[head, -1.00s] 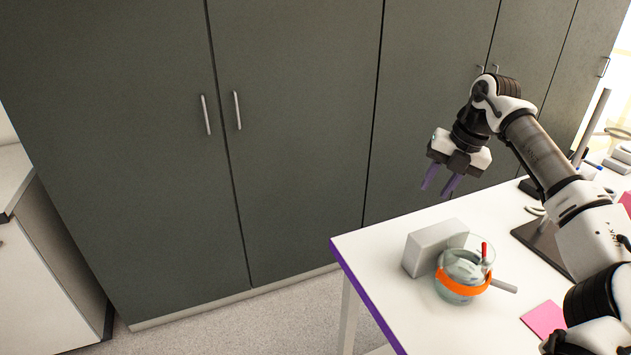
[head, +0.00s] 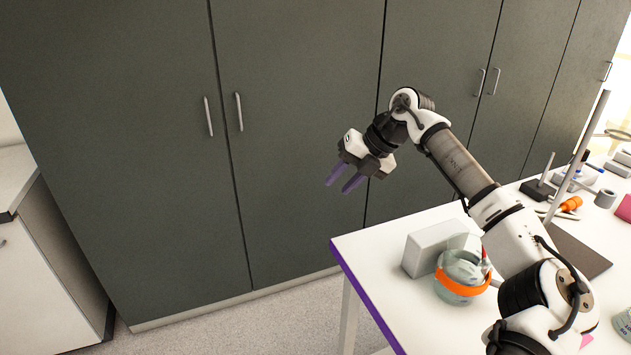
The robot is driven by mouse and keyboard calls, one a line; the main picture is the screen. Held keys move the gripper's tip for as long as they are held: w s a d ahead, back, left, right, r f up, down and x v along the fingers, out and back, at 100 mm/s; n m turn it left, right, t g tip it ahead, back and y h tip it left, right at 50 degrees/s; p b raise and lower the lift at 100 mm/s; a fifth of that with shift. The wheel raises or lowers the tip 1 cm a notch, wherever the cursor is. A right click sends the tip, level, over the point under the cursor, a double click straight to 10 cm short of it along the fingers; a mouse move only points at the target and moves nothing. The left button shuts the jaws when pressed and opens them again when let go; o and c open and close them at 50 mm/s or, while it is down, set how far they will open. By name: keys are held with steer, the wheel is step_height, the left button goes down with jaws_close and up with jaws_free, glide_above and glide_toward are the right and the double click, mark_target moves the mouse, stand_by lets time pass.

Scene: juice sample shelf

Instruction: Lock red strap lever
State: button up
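A clear glass jar (head: 461,270) with an orange band (head: 463,288) around it stands on the white table near its left corner. A small red piece (head: 486,264), which may be the strap lever, shows at the jar's right side, partly hidden by my arm. My gripper (head: 345,184) is up in the air, left of and above the jar, beyond the table's left edge. Its two purple fingers are apart with nothing between them.
A grey-white block (head: 424,250) stands just left of the jar. Tall grey cabinets (head: 290,130) are behind. A metal stand with a rod (head: 583,150) and an orange item (head: 571,203) are at the right of the white table (head: 375,245).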

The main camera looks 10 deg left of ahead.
steer(key=shift+n+g+y, duration=0.3)
steer(key=shift+n+y, duration=0.2)
steer(key=shift+n, duration=0.1)
steer(key=shift+s+a+r, duration=0.1)
steer(key=shift+s+a, duration=0.15)
steer(key=shift+a, duration=0.6)
steer(key=shift+s+a, duration=0.3)
steer(key=shift+a, duration=0.55)
steer(key=shift+s+a+r, duration=0.1)
steer(key=shift+s+a, duration=0.15)
steer(key=shift+a, duration=0.6)
steer(key=shift+o, duration=0.4)
